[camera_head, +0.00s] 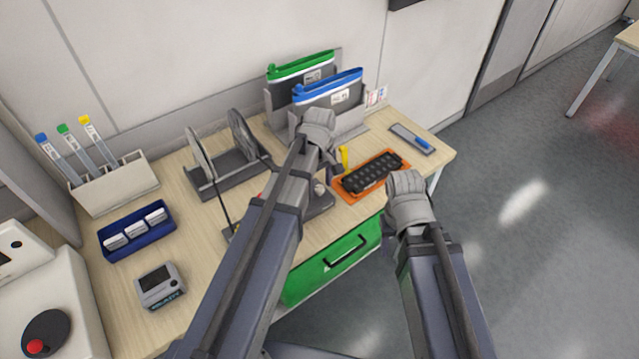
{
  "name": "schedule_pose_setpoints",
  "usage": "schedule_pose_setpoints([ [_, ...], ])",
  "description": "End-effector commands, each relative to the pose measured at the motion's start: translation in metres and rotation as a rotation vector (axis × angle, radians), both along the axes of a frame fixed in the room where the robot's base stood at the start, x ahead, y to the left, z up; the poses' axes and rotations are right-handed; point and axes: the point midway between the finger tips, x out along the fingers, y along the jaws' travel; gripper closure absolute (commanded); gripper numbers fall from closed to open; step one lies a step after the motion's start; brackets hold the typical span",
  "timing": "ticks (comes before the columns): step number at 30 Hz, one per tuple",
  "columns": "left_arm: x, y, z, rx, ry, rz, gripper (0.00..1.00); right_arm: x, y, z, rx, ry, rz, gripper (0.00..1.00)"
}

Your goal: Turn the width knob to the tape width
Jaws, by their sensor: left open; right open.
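A dark grey device (319,204) lies on the wooden bench, mostly hidden behind my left arm. A small light round part on it, perhaps the width knob (320,188), shows beside the arm. I cannot read any width mark. My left gripper (318,122) is above the bench, in front of the grey file holder, its fingers hard to make out. My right gripper (406,186) is at the bench's front edge, right of the orange tray; its fingers are also hidden from this angle. Neither gripper visibly holds anything. A reel stand (230,178) with grey discs stands left of the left arm.
An orange tray (398,158) with a black block lies between the grippers. A blue bin (108,254), a small grey meter (160,287) and a white tube rack (122,184) stand at left. A green drawer (318,281) is under the bench.

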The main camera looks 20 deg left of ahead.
Motion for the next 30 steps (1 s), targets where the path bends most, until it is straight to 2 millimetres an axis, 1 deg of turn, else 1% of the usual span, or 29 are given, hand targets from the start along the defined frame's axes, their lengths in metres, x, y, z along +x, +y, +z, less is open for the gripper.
schedule_pose_setpoints([
  [5, 0.000, 0.000, 0.017, 0.000, 0.000, 0.000, 0.33, 0.000, 0.000, 0.017, 0.000, 0.000, 0.000, 0.50],
  [15, 0.000, 0.000, 0.063, 0.000, 0.000, 0.000, 0.33, 0.000, 0.000, 0.063, 0.000, 0.000, 0.001, 0.50],
  [18, 0.000, 0.000, 0.072, 0.000, 0.000, 0.000, 0.33, 0.000, 0.000, 0.072, 0.000, 0.000, 0.002, 0.50],
  [22, 0.000, 0.000, 0.077, 0.000, 0.000, 0.000, 0.33, 0.000, 0.000, 0.077, 0.000, 0.000, 0.002, 0.50],
  [30, 0.000, 0.000, 0.075, 0.000, 0.000, 0.000, 0.33, 0.000, 0.000, 0.075, 0.000, 0.000, 0.002, 0.50],
])
